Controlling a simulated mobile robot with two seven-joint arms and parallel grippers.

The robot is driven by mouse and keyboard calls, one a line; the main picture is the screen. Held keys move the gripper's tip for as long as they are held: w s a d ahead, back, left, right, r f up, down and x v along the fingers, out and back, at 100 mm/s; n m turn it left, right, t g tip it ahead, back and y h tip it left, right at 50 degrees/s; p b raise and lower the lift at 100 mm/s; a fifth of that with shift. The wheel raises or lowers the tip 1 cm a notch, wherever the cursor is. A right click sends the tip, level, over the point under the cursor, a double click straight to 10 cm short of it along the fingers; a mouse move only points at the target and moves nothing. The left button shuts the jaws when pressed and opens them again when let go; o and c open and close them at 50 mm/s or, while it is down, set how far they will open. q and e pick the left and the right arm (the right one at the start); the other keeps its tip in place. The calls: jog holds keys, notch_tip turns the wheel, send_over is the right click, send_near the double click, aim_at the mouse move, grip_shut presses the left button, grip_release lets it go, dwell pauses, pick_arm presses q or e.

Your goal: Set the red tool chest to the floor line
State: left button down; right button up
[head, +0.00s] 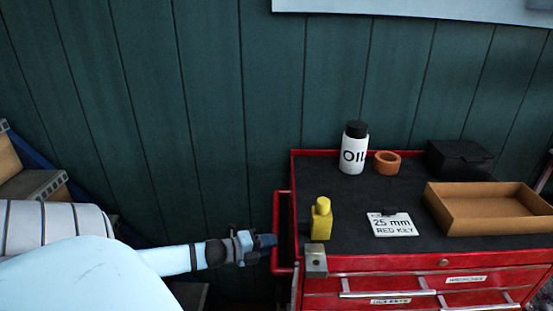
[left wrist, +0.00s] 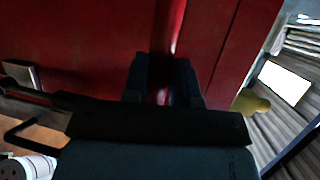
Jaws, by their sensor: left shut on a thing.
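The red tool chest (head: 432,262) stands against the green wall, with a black top mat and drawers in front. A red side handle (head: 277,218) sticks out from its left side. My left gripper (head: 266,240) reaches in from the left and is at this handle. In the left wrist view my two dark fingers (left wrist: 166,78) are shut on a red bar, against the red side of the chest (left wrist: 90,42). The fingertips are partly hidden in the head view. My right gripper is not in view. I see no floor line.
On the chest top stand an oil bottle (head: 354,150), an orange ring (head: 387,162), a yellow bottle (head: 321,220), a "25 mm RED KEY" card (head: 392,225), a brown tray (head: 487,229) and a black box (head: 460,158). Shelving (head: 32,186) stands at the left.

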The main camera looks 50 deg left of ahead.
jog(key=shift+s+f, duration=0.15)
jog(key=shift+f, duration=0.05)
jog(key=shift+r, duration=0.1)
